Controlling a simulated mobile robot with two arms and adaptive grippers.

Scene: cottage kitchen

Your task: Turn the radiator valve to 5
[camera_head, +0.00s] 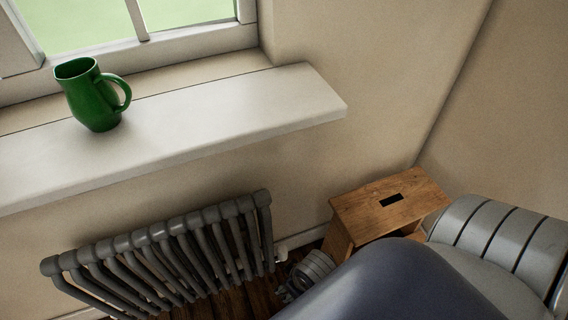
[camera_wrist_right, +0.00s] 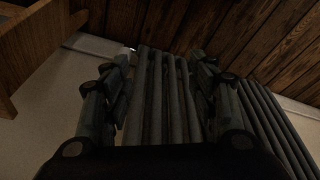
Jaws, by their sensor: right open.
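The grey ribbed radiator (camera_head: 170,250) stands under the window sill in the head view. A small white part that looks like the valve (camera_head: 281,253) sits at its right end, low down; its number marks are too small to read. My right gripper (camera_head: 289,290) is just in front of and below the valve, partly hidden by my own arm. In the right wrist view my right gripper (camera_wrist_right: 159,62) is open and empty, with radiator columns (camera_wrist_right: 160,100) behind the gap. A small pale spot near the left fingertip may be the valve; I cannot tell. My left gripper is out of view.
A wooden step stool (camera_head: 390,203) stands right of the radiator, close to my right arm. The dark plank floor (camera_head: 235,302) shows below.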

